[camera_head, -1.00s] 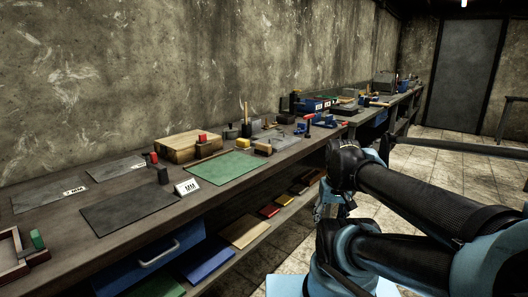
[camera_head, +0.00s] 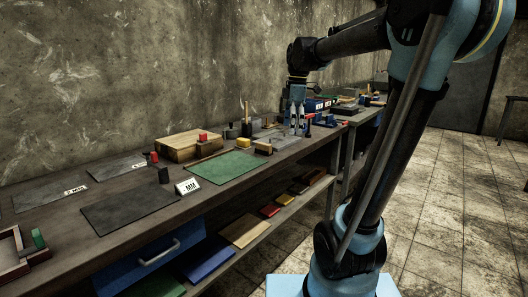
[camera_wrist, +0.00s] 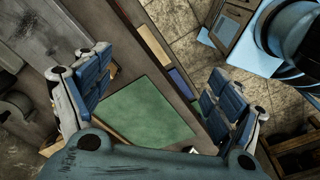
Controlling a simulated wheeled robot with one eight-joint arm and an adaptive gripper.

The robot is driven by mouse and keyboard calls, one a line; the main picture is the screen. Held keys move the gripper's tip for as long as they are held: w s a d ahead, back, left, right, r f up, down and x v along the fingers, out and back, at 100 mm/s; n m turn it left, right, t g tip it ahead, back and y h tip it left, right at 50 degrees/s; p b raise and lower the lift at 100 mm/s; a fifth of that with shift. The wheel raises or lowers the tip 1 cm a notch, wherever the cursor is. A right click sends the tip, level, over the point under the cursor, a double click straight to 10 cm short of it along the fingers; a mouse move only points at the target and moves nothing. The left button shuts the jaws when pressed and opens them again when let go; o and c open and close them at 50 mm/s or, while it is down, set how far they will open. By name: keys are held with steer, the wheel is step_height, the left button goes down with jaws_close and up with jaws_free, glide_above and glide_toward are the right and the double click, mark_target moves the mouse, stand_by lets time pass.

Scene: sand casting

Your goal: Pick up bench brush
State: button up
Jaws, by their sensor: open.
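I cannot single out the bench brush with certainty. A small brown and dark piece (camera_head: 263,147) at the far edge of the green mat (camera_head: 225,167) may be it, but it is too small to tell. My gripper (camera_head: 297,132) points down over the bench, to the right of that piece, with its fingers apart. In the wrist view, the two blue-padded fingers (camera_wrist: 155,75) are wide apart with nothing held between them. The green mat (camera_wrist: 140,112) shows below and between them.
A wooden box (camera_head: 187,147), a yellow block (camera_head: 243,143) and a white label card (camera_head: 188,187) stand on the bench. A blue bin (camera_head: 318,104) stands farther along. A lower shelf (camera_head: 225,248) holds coloured boards. The tiled floor (camera_head: 455,190) at the right is open.

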mark_target(264, 143)
steer(key=w+a+r+n+g, duration=0.1)
steer(key=w+a+r+n, duration=0.4)
steer(key=w+a+n, duration=0.5)
steer(key=shift+m, duration=0.3)
steer(key=f, duration=1.6)
steer(key=shift+s+a+f, duration=0.25)
steer(key=shift+a+f, duration=0.05)
steer(key=shift+a, duration=0.05)
steer(key=shift+c, duration=0.2)
steer(key=c, duration=1.1)
